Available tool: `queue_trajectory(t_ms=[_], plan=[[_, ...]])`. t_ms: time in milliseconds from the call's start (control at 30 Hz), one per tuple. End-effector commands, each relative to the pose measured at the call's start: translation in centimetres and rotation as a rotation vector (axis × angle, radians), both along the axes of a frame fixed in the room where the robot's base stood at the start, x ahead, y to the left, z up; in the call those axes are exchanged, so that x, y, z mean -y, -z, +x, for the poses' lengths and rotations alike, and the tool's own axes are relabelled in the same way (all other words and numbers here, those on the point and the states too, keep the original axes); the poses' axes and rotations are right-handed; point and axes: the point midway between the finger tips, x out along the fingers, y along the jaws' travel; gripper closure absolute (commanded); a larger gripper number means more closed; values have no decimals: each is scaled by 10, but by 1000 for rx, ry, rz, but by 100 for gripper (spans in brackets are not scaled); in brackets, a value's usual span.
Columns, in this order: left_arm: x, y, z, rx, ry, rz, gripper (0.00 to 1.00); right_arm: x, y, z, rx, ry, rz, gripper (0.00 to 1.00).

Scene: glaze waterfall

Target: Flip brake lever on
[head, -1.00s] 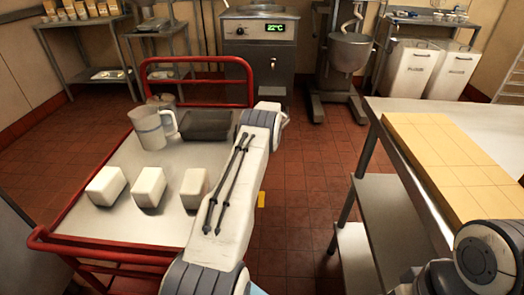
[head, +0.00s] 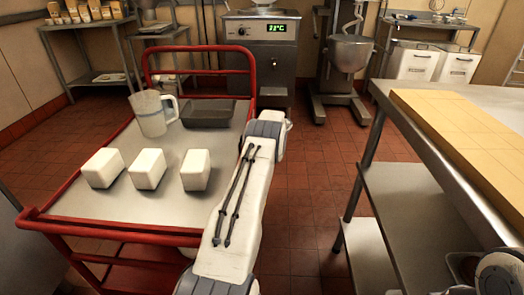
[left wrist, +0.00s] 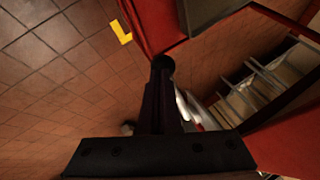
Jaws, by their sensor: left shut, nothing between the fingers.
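The red-framed cart (head: 55,222) stands at left in the head view, with a steel top. I cannot pick out its brake lever for certain in either view. My left arm reaches along the cart's right side in the head view, and its gripper is hidden there. In the left wrist view my left gripper (left wrist: 163,68) is shut and empty, its dark fingers pointing at the cart's red side (left wrist: 152,28). I cannot tell whether the fingertips touch it. My right gripper is out of view; only part of that arm shows at bottom right.
Three white blocks (head: 147,169), a clear jug (head: 151,112) and a dark tray (head: 208,113) stand on the cart. A steel table (head: 398,113) is at right. Tiled floor lies free between them.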

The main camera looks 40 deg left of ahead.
Motion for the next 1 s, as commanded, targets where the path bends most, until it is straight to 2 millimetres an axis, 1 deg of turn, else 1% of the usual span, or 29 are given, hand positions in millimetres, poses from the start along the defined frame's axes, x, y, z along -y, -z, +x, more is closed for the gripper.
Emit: queue_trajectory(t_ms=[33,133,633,767,867,933,1000], plan=[[0,3,-1,-3,-1,-1,100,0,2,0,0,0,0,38],[1,5,0,-3,1,-2,100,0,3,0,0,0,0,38],[3,6,1,-4,4,-3,100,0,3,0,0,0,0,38],[7,-6,2,-4,4,-3,100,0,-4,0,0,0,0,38],[13,-24,4,-1,3,-1,100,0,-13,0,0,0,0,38],[19,-40,6,1,2,0,100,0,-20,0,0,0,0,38],[26,-40,1,-3,1,1,100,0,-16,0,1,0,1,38]])
